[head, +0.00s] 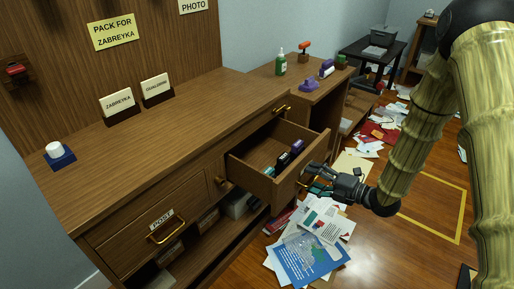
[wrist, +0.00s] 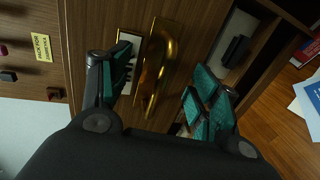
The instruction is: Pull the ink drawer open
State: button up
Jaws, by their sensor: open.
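A wooden drawer (head: 251,177) stands pulled out of the long counter in the head view. Several small dark, purple and teal items (head: 284,160) lie inside it. My gripper (head: 314,184) is at the outer side of its front. In the wrist view, a brass handle (wrist: 157,72) on a wooden front lies between the two spread fingers of my gripper (wrist: 155,92). Contact with the handle is not clear. A pale label (wrist: 128,62) sits beside the handle, partly hidden by the left finger; its text is not readable.
A shut drawer labelled POST (head: 160,219) is at the left of the counter (head: 170,115). Papers (head: 308,258) litter the floor below my gripper. A side table (head: 305,90) holds a green bottle (head: 281,63). Open floor lies at the right.

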jog(key=p+v, duration=0.1)
jog(key=v, duration=0.5)
dwell(0.7)
jog(key=shift+s+f, duration=0.1)
jog(key=shift+f, duration=0.05)
jog(key=s+f+m+g+h, duration=0.1)
jog(key=s+f+m+h, duration=0.35)
jog(key=f+m, duration=0.3)
jog(key=s+f+m+h, duration=0.3)
jog(key=s+f+m, duration=0.25)
jog(key=f, duration=0.35)
jog(key=s+d+f+m+g+h, duration=0.1)
jog(key=s+f+m+g+h, duration=0.25)
jog(key=s, duration=0.55)
jog(key=s+f+m+g, duration=0.2)
jog(key=s+f+m, duration=0.2)
jog(key=s+m, duration=0.45)
jog(key=s+d+f+m+g+h, duration=0.1)
jog(key=s+f+m+g+h, duration=0.2)
jog(key=s, duration=0.7)
notch_tip(320, 180, up, 21)
jog(key=m+y+p, duration=0.1)
jog(key=p, duration=2)
